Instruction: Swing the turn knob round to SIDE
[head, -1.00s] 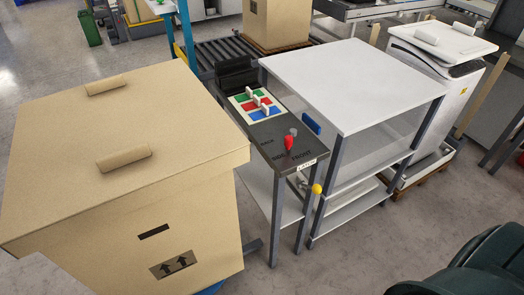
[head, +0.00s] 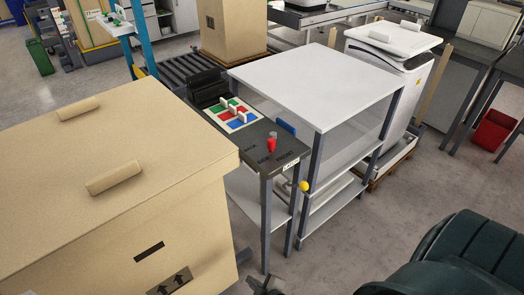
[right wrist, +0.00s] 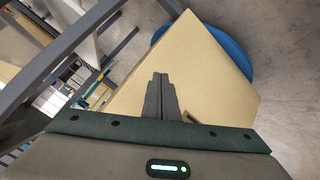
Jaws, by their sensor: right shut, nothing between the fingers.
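The red turn knob (head: 271,143) stands on the dark top of a narrow stand (head: 254,153), with small lettering around it that is hard to read. A white label plate is on the stand's front edge, and a yellow ball (head: 304,186) sticks out below it. My right gripper (head: 266,284) just shows at the bottom edge of the head view, low and well in front of the stand. In the right wrist view its fingers (right wrist: 161,80) are together and empty, with a cardboard box beyond them. My left gripper is not in view.
A large cardboard box (head: 60,190) stands close on the stand's left. A white-topped shelf table (head: 315,80) stands on its right. A tray of coloured blocks (head: 232,115) sits behind the knob. Floor is open in front of the shelf table.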

